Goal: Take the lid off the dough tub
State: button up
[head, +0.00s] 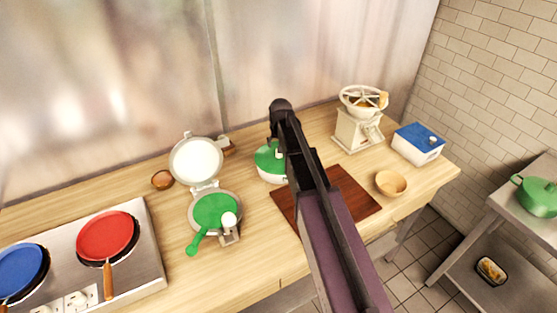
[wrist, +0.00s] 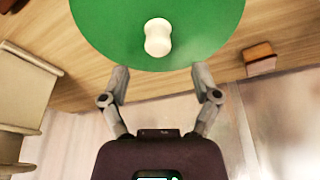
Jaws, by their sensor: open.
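The tub is a round white vessel (head: 268,179) with a green lid (head: 267,160) on it, standing towards the back of the wooden counter. My arm hides its right part in the head view. In the wrist view the green lid (wrist: 100,25) fills the top middle, with a pale waisted knob (wrist: 158,38) at its centre. My gripper (wrist: 160,75) is open and empty, its fingertips apart at the lid's near edge in that view. The knob lies just beyond the fingertips, not between them. The tub's wall is hidden in the wrist view.
A press (head: 197,160) stands open left of the tub, with a small brown block (head: 229,147) nearby. A dark board (head: 350,195) lies in front, a cream hand mill (head: 357,130) to the right. Further right are a wooden bowl (head: 390,184) and a blue-lidded box (head: 417,145).

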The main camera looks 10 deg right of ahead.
aim_at(267, 159)
jog(key=shift+f, duration=0.15)
jog(key=shift+b+x, duration=2.5)
jog(key=shift+b, duration=0.05)
jog(key=shift+d, duration=0.1)
grip_shut()
